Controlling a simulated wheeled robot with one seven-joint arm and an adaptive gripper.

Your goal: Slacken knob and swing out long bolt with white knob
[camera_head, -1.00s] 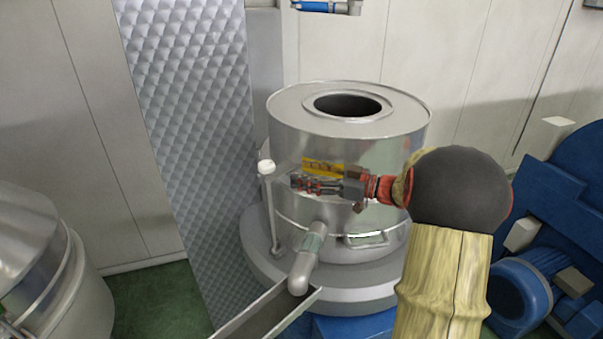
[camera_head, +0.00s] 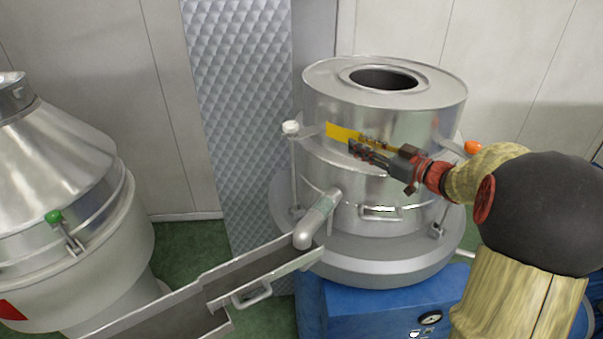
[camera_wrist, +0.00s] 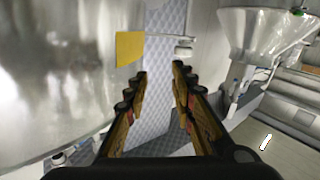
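The long bolt (camera_head: 293,170) with a white knob (camera_head: 290,127) stands upright at the left side of the steel drum (camera_head: 330,100). Its knob sits at a lug on the drum wall. My gripper (camera_head: 352,147) is in front of the drum, to the right of the white knob and a little lower in the picture, apart from it. In the wrist view my gripper (camera_wrist: 160,75) has its two fingers spread with nothing between them. The white knob (camera_wrist: 184,50) shows there just beyond the right fingertip.
A yellow label (camera_head: 342,132) is on the drum. An orange knob (camera_head: 473,147) is at the drum's right side. A spout (camera_head: 318,218) and a metal trough (camera_head: 225,280) lie below. Another machine with a green knob (camera_head: 54,216) stands at left.

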